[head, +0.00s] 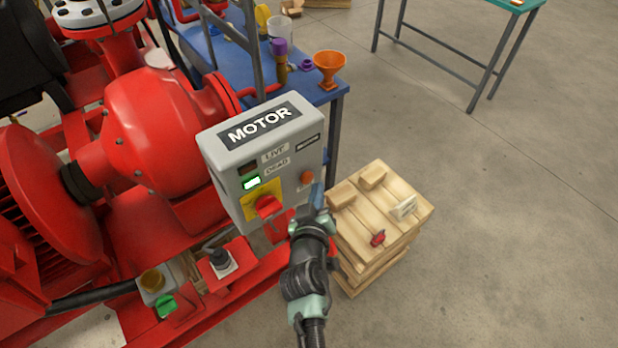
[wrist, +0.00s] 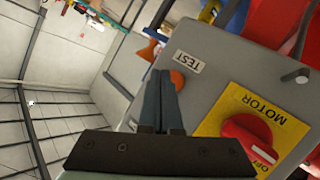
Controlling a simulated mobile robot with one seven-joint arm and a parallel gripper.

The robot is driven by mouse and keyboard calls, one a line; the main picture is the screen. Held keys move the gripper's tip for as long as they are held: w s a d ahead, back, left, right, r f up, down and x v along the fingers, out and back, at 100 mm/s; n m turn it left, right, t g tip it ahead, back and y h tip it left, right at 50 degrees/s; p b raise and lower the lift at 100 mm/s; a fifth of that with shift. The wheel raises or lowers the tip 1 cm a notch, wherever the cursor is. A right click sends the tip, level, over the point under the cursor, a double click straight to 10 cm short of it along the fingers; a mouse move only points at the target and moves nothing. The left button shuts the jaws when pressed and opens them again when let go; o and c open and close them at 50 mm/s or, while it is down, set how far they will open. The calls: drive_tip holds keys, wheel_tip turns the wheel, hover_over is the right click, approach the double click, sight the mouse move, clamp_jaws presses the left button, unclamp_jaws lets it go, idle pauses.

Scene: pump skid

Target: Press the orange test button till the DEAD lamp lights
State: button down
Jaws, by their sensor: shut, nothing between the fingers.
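A grey MOTOR box (head: 236,152) stands by the red pump. On its face are two lamps: the lamp beside LIVE (head: 247,167) is dark, and the lamp beside DEAD (head: 251,183) glows green. The orange test button (head: 306,177) is at the right of the face; in the wrist view it shows (wrist: 178,80) below the TEST label (wrist: 188,62). My gripper (head: 317,196) is shut and empty. In the wrist view its fingertips (wrist: 161,74) overlap the button's edge; I cannot tell whether they touch it.
A red rotary switch (head: 267,206) on a yellow plate sits beside the button. A wooden crate (head: 412,225) with small parts stands right of my arm. A blue bench (head: 318,97) with a funnel (head: 329,65) is behind the box.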

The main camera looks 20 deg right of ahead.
idle(0.6)
drive_tip(key=shift+w+a+b, duration=0.15)
drive_tip(key=shift+w+b, duration=0.25)
drive_tip(key=shift+w+a+b, duration=0.15)
drive_tip(key=shift+w+b, duration=0.25)
drive_tip(key=shift+w, duration=0.05)
idle(0.6)
drive_tip(key=shift+s, duration=0.15)
drive_tip(key=shift+s+d+p, duration=0.3)
drive_tip(key=shift+s+p, duration=0.2)
drive_tip(key=shift+s, duration=0.2)
drive_tip(key=shift+s+d+p, duration=0.3)
drive_tip(key=shift+s+p, duration=0.2)
drive_tip(key=shift+s, duration=0.3)
drive_tip(key=shift+s+d+p, duration=0.25)
drive_tip(key=shift+s+p, duration=0.25)
drive_tip(key=shift+s, duration=0.25)
drive_tip(key=shift+s+d+p, duration=0.3)
drive_tip(key=shift+s+p, duration=0.2)
drive_tip(key=shift+s, duration=0.3)
